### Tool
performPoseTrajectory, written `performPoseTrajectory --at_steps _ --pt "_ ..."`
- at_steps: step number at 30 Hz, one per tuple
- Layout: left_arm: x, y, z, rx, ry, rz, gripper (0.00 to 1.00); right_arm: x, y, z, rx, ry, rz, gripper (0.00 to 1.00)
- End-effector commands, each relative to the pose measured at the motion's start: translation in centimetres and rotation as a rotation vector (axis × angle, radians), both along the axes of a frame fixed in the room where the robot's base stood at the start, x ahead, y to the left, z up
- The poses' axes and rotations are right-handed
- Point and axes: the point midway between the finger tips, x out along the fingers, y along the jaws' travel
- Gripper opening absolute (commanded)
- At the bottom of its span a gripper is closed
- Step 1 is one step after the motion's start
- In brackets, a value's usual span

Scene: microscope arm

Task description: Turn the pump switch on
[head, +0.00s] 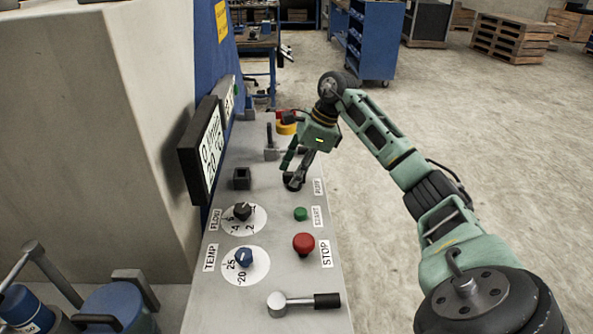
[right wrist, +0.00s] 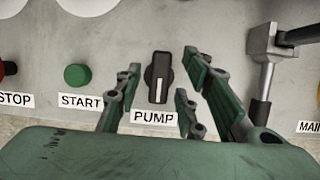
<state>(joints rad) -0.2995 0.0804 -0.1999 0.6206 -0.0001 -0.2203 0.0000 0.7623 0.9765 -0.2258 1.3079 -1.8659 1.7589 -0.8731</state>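The pump switch is a black rotary knob (right wrist: 158,77) on the grey panel, above the PUMP label (right wrist: 154,118) in the right wrist view. Its white mark lies on the half towards the label, and the knob stands about upright in that picture. In the head view my right gripper (head: 294,172) is low over the panel by the PUMP label (head: 319,187) and partly hides the knob. Its green fingers are open, with the knob showing between them in the right wrist view; I cannot tell whether they touch it. My left gripper is not in view.
Close by are the green START button (head: 301,214), red STOP button (head: 304,243), FLOW knob (head: 242,211), TEMP knob (head: 244,257) and a lever (head: 304,302). A grey lever (right wrist: 264,60) stands right of the gripper. A display (head: 205,150) rises on the left.

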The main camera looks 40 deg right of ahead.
Motion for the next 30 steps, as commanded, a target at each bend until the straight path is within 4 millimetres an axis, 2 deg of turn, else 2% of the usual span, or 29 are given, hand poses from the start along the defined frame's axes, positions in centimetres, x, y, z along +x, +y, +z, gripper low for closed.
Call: performPoseTrajectory --at_steps 1,13,23,30 --pt "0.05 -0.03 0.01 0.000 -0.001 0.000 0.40 -0.01 0.01 -0.01 0.000 0.000 0.000 0.34" --pt "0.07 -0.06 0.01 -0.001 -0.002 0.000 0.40 -0.02 0.00 0.01 0.000 0.001 0.000 0.00" --pt "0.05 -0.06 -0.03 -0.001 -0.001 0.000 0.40 -0.04 -0.03 -0.01 -0.001 0.001 -0.018 0.00" --pt "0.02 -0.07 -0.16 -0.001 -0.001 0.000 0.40 -0.15 -0.01 -0.06 -0.003 0.001 -0.124 0.00"
